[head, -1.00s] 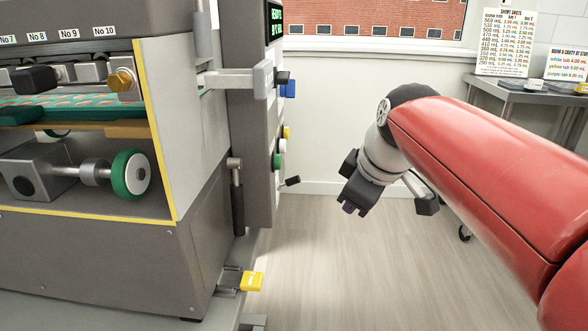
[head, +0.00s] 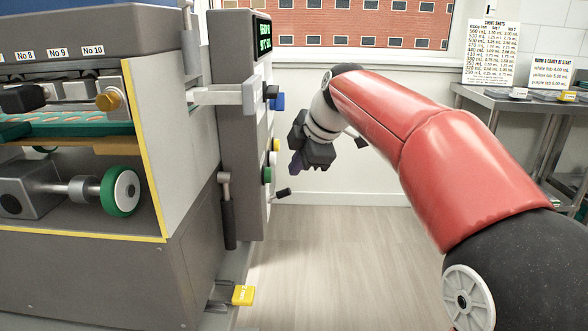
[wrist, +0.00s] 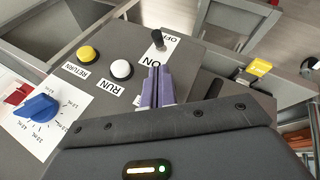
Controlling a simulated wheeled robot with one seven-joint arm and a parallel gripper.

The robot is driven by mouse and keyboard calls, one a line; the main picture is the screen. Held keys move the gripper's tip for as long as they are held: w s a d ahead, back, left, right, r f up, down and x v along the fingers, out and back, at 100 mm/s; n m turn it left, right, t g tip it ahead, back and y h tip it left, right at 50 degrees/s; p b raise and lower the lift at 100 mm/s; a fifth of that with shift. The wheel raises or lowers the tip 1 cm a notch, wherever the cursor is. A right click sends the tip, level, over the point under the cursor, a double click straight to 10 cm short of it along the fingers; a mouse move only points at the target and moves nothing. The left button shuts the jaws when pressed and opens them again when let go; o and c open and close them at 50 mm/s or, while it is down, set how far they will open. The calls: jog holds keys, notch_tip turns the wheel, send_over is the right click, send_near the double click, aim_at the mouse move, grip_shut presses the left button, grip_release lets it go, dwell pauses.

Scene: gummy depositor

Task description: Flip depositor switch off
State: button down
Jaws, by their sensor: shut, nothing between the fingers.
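The depositor's control panel (wrist: 130,70) fills the upper left of the wrist view. A black switch lever (wrist: 158,42) stands on it between an OFF label and an ON label; I cannot tell its setting for sure. In the head view the lever (head: 282,193) sticks out from the panel's lower edge. My gripper (wrist: 157,72) is shut and empty, its purple fingertips over or near the ON label and a little short of the lever. In the head view my gripper (head: 296,165) is above and slightly right of the lever, apart from it.
White (wrist: 121,69) and yellow (wrist: 88,53) buttons, a blue dial (wrist: 40,106) and a red knob (wrist: 17,93) are on the panel. A yellow pedal or latch (head: 243,295) juts out low on the machine. The floor (head: 340,260) right of the machine is clear.

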aim_at(277, 195)
jog(key=x, duration=0.8)
jog(key=shift+f, duration=0.1)
jog(key=shift+f+b, duration=0.15)
jog(key=shift+b, duration=0.15)
